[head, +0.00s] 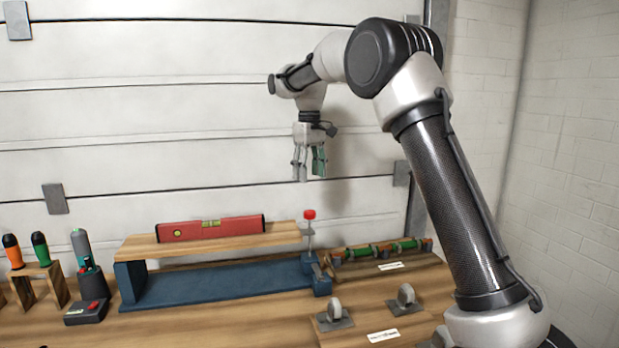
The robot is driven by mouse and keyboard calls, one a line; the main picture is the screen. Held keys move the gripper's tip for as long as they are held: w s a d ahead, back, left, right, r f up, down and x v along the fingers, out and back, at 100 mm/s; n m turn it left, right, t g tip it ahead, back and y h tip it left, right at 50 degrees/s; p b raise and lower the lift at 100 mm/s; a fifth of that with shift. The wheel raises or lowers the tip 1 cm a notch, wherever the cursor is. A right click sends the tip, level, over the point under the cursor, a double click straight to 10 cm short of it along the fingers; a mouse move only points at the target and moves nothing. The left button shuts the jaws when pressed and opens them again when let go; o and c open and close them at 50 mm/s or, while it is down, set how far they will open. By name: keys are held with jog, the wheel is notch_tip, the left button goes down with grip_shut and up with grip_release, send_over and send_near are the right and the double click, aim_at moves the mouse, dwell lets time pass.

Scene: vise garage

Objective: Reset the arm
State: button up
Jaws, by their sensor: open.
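My gripper (309,167) hangs from my raised arm in the upper middle of the head view. Its fingers point down and are open, with nothing between them. It is well above the bench and apart from everything on it. Below it stands a blue vise-like fixture (225,284) with a wooden board (205,243) across its top. A red spirit level (211,228) lies on the board. A red-knobbed upright rod (309,215) stands at the right end of the fixture.
Two screwdrivers, orange (13,250) and green (40,249), stand in wooden holders at left, beside a tool in a dark charging stand (92,283). Orange-and-green items (383,250) lie in a rack at right. Two metal ring brackets (335,315) (406,298) stand in front.

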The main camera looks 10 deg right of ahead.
jog(key=shift+m, duration=0.5)
jog(key=f, duration=0.1)
jog(key=s+f, duration=0.1)
jog(key=f, duration=0.2)
jog(key=shift+s+d+f, duration=0.25)
jog(key=shift+s+f, duration=0.1)
jog(key=shift+s, duration=0.05)
jog(key=s+d+m+t, duration=0.1)
jog(key=s+d, duration=0.4)
jog(key=s, duration=0.8)
jog(key=s+d+r+m+t, duration=0.1)
jog(key=s+d, duration=0.3)
jog(key=s, duration=0.9)
jog(key=s+d+r+m+t, duration=0.1)
jog(key=s+d, duration=0.4)
jog(key=s, duration=0.8)
jog(key=shift+s+d+r+m+t, duration=0.25)
jog(key=shift+s+d+m+t, duration=0.1)
jog(key=shift+m+t, duration=0.35)
jog(key=shift+a, duration=0.1)
